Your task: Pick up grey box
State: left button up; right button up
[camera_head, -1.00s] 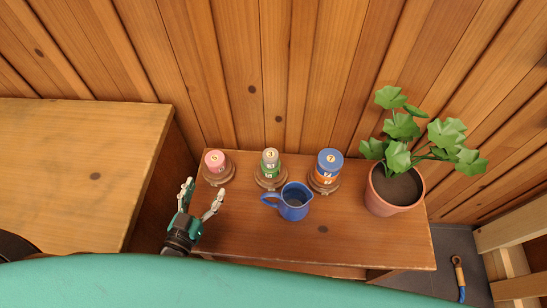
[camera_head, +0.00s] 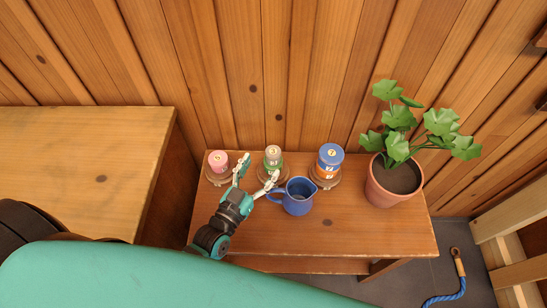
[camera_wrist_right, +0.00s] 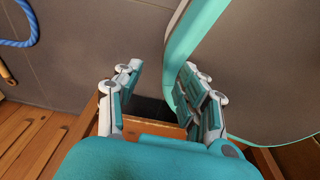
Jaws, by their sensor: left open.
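A small grey round piece marked 3 (camera_head: 273,152) looks like the grey box; I see no square box. It sits on a green piece (camera_head: 273,165) on the middle wooden spool base, at the back of the low wooden table. My left gripper (camera_head: 256,172) is open and empty, its fingers pointing toward this stack from the front left. One fingertip is left of the stack, the other just in front of it; whether they touch cannot be told. My right gripper (camera_wrist_right: 163,78) shows only in the right wrist view, fingers apart with nothing between them.
A pink piece (camera_head: 218,158) stands left and a blue piece (camera_head: 330,154) on an orange one stands right, on wooden bases. A blue jug (camera_head: 298,197) is close in front. A potted plant (camera_head: 394,185) is at the right. The table's front right (camera_head: 370,235) is clear.

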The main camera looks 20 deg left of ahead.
aim_at(269, 157)
pick_arm(q)
jog(key=w, duration=0.1)
jog(key=w+b, duration=0.1)
jog(key=w, duration=0.1)
jog(key=shift+d+f, duration=0.2)
jog(key=shift+d, duration=0.15)
jog(key=w+b, duration=0.2)
jog(key=w, duration=0.1)
jog(key=shift+w+d+f, duration=0.1)
jog(key=shift+w+d, duration=0.15)
jog(key=shift+d, duration=0.15)
jog(key=shift+w, duration=0.25)
jog(key=c, duration=0.8)
jog(key=shift+c, duration=1.4)
pick_arm(e)
jog(key=s+f, duration=0.2)
jog(key=f, duration=0.1)
jog(key=shift+s+d+f, duration=0.1)
jog(key=shift+s+f, duration=0.15)
